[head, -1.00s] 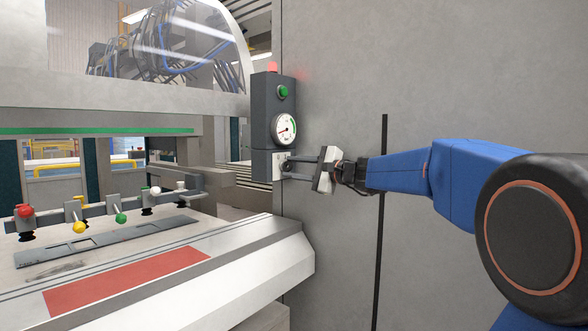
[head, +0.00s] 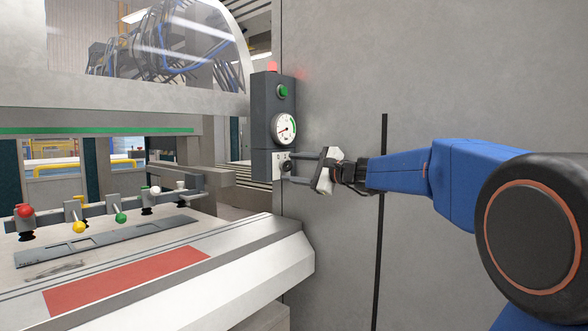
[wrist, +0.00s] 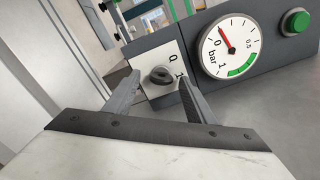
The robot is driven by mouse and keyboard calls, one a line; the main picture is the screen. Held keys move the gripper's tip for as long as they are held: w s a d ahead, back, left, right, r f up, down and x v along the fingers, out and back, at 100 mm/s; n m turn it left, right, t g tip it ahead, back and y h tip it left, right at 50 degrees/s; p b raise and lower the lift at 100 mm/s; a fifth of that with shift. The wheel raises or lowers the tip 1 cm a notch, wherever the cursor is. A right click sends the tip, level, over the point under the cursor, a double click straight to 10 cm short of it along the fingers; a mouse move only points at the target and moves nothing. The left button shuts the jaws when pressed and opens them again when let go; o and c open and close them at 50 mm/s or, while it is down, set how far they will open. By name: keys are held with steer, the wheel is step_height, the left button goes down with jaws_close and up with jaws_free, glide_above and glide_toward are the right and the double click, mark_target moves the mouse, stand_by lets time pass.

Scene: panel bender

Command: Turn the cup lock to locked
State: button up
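The cup lock is a dark rotary knob (wrist: 160,75) on a light plate marked 0 and 1, seen tilted in the wrist view. In the head view the knob (head: 287,165) sits below the gauge on a dark control box (head: 261,125). My gripper (wrist: 158,88) is open, with one finger on each side of the knob and gaps between. It also shows in the head view (head: 291,168), reaching in from the right. I cannot tell for sure which mark the knob points to.
A round bar gauge (head: 284,129) is above the knob, its red needle near 0 in the wrist view. A green button (head: 282,91) and a red lamp (head: 272,67) are higher. The machine table (head: 265,236) with suction cups is left; a plain grey wall (head: 450,70) is right.

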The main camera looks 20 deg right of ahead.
steer(key=shift+s, duration=0.1)
steer(key=v, duration=1.7)
steer(key=shift+s+d, duration=0.1)
steer(key=shift+d, duration=0.05)
steer(key=s+a+f+n+g+h, duration=0.1)
steer(key=s+a+f+n+g, duration=0.3)
steer(key=f, duration=0.3)
steer(key=s+a+f+n+g+h, duration=0.1)
steer(key=s+a+f, duration=0.4)
steer(key=s+f, duration=0.15)
steer(key=s+a+f+n+g+h, duration=0.1)
steer(key=s+a+f+n+g, duration=0.3)
steer(key=f, duration=0.4)
steer(key=s+d+f+n+h, duration=0.2)
steer(key=s+f+n+h, duration=0.1)
steer(key=s+f, duration=0.5)
steer(key=s+d+f+n+g+h, duration=0.1)
steer(key=s+d+f+n+h, duration=0.2)
steer(key=s+f, duration=0.5)
steer(key=shift+s+f+n+h, duration=0.3)
steer(key=shift+s+n+h, duration=0.25)
steer(key=shift+n, duration=0.65)
steer(key=shift+d, duration=0.15)
